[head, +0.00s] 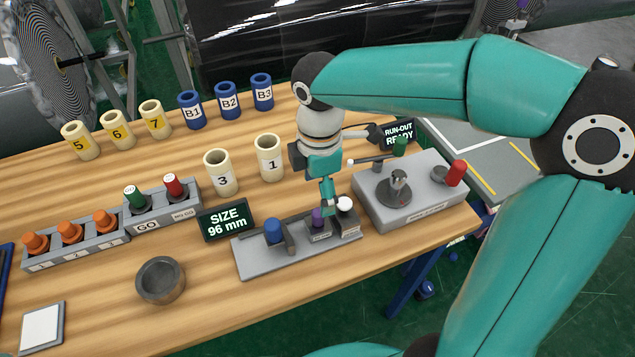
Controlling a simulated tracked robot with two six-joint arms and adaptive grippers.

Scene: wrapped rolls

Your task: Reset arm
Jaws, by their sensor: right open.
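My right arm (440,75) is teal and black. It comes in from the right, reaches over the table and bends down at the wrist. My right gripper (328,205) points down over the grey fixture plate (255,262), close to a purple-topped piece (319,218) and a white ball-topped piece (345,206). Its jaws are open. No roll or other thing shows held between the fingers, though the tips are small here and contact with the pieces below cannot be told. My left gripper is out of view.
Right of the gripper stands a grey run-out device (425,207) with a red knob. Left are a size display (226,220), cream sleeves 3 (221,172) and 1 (269,158), and the GO block (166,213). A round bowl (160,280) stands in front. Air above the table is free.

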